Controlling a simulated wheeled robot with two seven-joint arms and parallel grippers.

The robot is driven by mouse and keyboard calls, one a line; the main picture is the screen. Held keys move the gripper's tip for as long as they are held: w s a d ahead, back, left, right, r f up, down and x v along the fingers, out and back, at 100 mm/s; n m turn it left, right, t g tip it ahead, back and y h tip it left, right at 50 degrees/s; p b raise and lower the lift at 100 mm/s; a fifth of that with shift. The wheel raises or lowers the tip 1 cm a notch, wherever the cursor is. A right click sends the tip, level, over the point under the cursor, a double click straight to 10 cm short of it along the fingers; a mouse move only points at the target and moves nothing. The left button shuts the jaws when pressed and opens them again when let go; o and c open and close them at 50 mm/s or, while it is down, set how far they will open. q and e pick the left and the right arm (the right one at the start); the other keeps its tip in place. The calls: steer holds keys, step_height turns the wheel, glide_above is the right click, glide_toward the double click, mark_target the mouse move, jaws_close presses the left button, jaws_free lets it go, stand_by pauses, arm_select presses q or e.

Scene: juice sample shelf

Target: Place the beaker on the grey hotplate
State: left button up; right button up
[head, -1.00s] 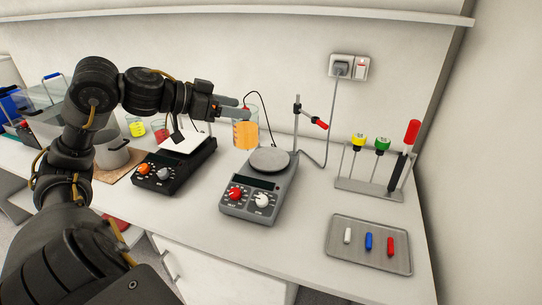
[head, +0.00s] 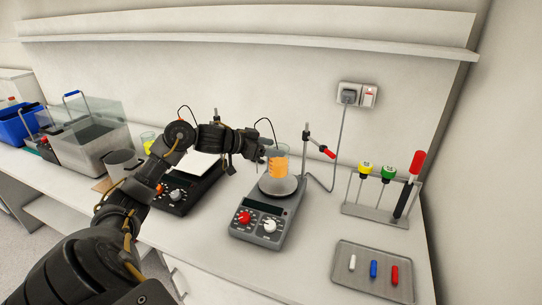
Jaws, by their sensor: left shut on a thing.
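The beaker (head: 278,163) is clear glass with orange liquid in it, and it is upright. It is over the round plate of the grey hotplate (head: 262,223); its base looks at or just above the plate, and I cannot tell if they touch. My left gripper (head: 268,150) reaches in from the left and is shut on the beaker near its upper part. The fingertips are small and partly hidden at the glass. My right gripper is not in view.
A black hotplate (head: 172,198) with a white top stands left of the grey one. A stand with a red-tipped clamp (head: 328,152) rises behind the grey hotplate. A rack (head: 373,213) and a tray with stir bars (head: 344,287) are at the right.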

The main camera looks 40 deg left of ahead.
arm_select(q)
steer(key=shift+w+f, duration=0.25)
step_height(320, 180, down, 2)
steer(key=shift+f+p, duration=0.15)
steer(key=shift+p, duration=0.45)
steer(key=shift+f, duration=0.35)
steer(key=shift+f, duration=0.2)
steer(key=o, duration=1.5)
steer(key=shift+s, duration=0.1)
steer(key=shift+r, duration=0.1)
